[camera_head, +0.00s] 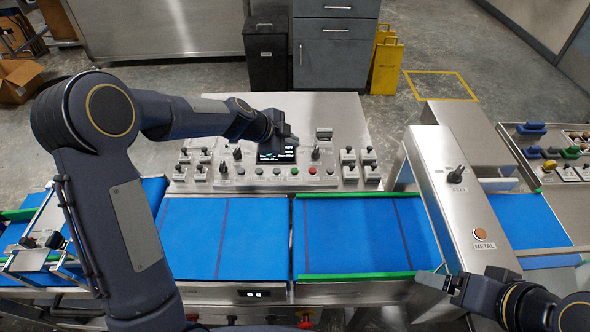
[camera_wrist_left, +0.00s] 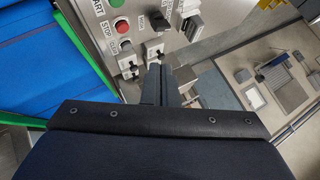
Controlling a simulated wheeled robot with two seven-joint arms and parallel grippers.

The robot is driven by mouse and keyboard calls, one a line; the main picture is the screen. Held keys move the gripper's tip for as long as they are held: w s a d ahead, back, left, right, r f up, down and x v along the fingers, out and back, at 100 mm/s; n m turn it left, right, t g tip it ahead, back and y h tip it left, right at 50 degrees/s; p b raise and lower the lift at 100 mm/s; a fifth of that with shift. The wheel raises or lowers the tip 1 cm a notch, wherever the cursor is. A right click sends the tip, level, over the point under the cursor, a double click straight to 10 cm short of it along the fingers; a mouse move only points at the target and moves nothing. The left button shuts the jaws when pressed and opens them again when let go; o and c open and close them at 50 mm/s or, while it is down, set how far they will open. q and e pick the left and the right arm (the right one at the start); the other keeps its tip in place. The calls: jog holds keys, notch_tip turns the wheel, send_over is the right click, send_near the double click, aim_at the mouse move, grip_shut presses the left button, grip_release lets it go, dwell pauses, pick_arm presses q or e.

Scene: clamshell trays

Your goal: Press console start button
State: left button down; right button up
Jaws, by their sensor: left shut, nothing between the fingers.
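The silver console (camera_head: 213,178) stands beyond the blue belts. Its green start button (camera_head: 294,171) sits in the front row, just left of the red stop button (camera_head: 312,171). In the left wrist view the green button (camera_wrist_left: 116,3) is at the top edge, by a partly cut-off START label, with the red button (camera_wrist_left: 121,26) below it. My left gripper (camera_head: 291,138) is over the console, in front of its dark screen, shut and empty. Its closed fingers (camera_wrist_left: 158,75) point toward the console's switches, apart from the green button. My right gripper (camera_head: 433,279) is at the lower right, its jaw opening unclear.
Knobs and toggle switches (camera_head: 348,156) crowd the console around the buttons. Blue conveyor belts (camera_head: 345,225) with green rails run in front. A metal arch (camera_head: 440,180) with a PEEL knob and a METAL button stands right. Bins and a cabinet (camera_head: 335,55) are behind.

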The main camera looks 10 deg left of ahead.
pick_arm(q)
notch_tip(320, 180, down, 8)
jog(key=b, duration=0.5)
jog(key=shift+b, duration=0.4)
jog(key=shift+f+b, duration=0.35)
jog(key=shift+b, duration=0.1)
dwell(1.2)
jog(key=shift+f+b, duration=0.35)
jog(key=shift+b, duration=0.45)
jog(key=shift+f+b, duration=0.45)
jog(key=shift+b, duration=0.25)
dwell(0.4)
jog(key=shift+r, duration=0.85)
jog(key=shift+r+p, duration=0.1)
jog(key=shift+p, duration=0.2)
jog(key=shift+r+p, duration=1.15)
jog(key=shift+r, duration=1.25)
